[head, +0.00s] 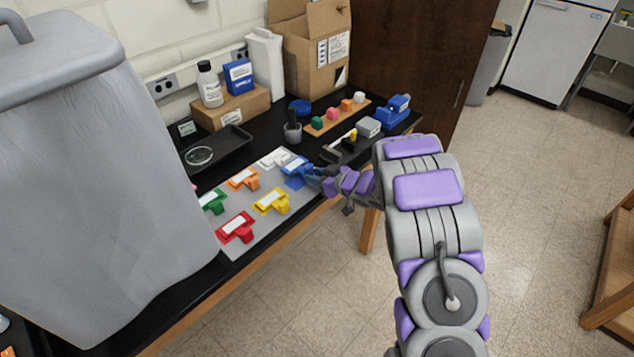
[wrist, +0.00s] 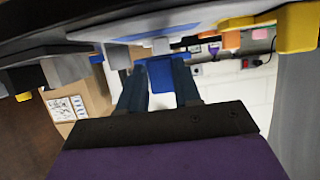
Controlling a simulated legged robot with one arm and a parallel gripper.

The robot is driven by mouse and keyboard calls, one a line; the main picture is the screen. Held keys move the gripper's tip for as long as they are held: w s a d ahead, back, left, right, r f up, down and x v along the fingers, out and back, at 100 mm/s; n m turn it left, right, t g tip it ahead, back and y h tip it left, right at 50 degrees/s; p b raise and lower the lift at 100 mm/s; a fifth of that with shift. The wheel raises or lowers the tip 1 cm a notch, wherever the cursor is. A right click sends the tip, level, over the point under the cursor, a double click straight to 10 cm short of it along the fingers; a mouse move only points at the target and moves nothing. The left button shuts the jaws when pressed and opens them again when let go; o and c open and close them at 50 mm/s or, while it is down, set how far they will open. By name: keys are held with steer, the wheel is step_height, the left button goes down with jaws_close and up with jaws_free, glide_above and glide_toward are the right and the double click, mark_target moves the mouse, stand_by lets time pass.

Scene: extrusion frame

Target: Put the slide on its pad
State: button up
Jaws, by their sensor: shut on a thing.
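The blue slide (head: 296,165), with a white label, is at the far right end of the grey mat (head: 262,233). My gripper (head: 318,174) reaches in from the right and is shut on it. In the wrist view, the blue slide (wrist: 160,73) is between the two dark fingers of my gripper (wrist: 158,88). A flat blue pad (head: 293,183) shows on the mat just in front of and below the slide. I cannot tell whether the slide touches the mat or pad.
Labelled red (head: 236,229), yellow (head: 271,202), green (head: 212,201) and orange (head: 243,179) pieces sit on the mat, with a white piece (head: 273,158) left of the slide. A black tray (head: 235,138) and mortar (head: 292,131) stand behind.

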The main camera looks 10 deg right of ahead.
step_height(320, 180, down, 2)
steer(key=shift+f+b, duration=0.1)
steer(key=shift+b, duration=0.2)
steer(key=shift+d, duration=0.15)
steer(key=shift+f, duration=0.45)
steer(key=o, duration=1)
steer(key=shift+o, duration=0.2)
steer(key=shift+r, duration=0.1)
